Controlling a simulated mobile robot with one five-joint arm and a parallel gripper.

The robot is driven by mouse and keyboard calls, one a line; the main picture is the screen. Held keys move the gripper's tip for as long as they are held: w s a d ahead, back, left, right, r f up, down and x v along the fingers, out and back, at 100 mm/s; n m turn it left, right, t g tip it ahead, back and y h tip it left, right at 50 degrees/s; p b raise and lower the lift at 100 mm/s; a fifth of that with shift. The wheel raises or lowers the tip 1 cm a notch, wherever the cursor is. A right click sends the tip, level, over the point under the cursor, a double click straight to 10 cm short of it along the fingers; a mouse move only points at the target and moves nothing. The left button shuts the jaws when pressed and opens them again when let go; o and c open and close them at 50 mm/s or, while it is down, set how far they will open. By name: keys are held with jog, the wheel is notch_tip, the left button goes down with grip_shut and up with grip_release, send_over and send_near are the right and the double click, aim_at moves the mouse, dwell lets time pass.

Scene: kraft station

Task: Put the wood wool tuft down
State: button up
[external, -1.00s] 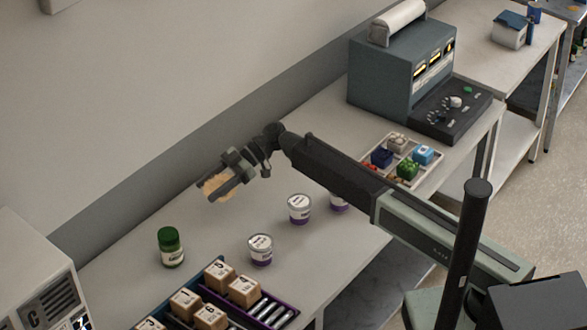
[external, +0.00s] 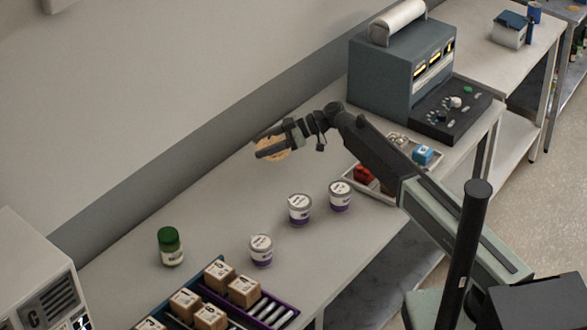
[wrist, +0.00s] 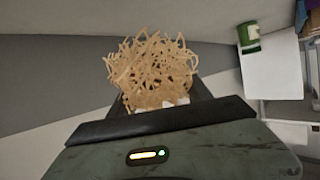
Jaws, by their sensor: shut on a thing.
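The wood wool tuft (wrist: 150,68) is a tangle of pale tan strands. In the wrist view it sits between the fingers of my gripper (wrist: 160,100), which are shut on it. In the external view the tuft (external: 271,148) is partly hidden by my gripper (external: 272,146), which holds it above the back part of the table (external: 210,215), near the wall. The tuft appears clear of the tabletop.
A green-capped jar (external: 170,246) stands at left. Small boxes (external: 243,291) sit on a roller rack. A tray (external: 434,166) with coloured blocks is partly behind my arm, near a grey machine (external: 390,80).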

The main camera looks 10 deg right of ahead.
aim_at(264, 181)
notch_tip(264, 181, down, 10)
jog(key=b, duration=1)
jog(key=shift+a+f, duration=0.1)
jog(key=shift+f, duration=0.1)
jog(key=shift+s+r, duration=0.1)
jog(key=shift+r, duration=0.15)
jog(key=o, duration=1.3)
jog(key=p+v, duration=0.5)
jog(key=v, duration=0.7)
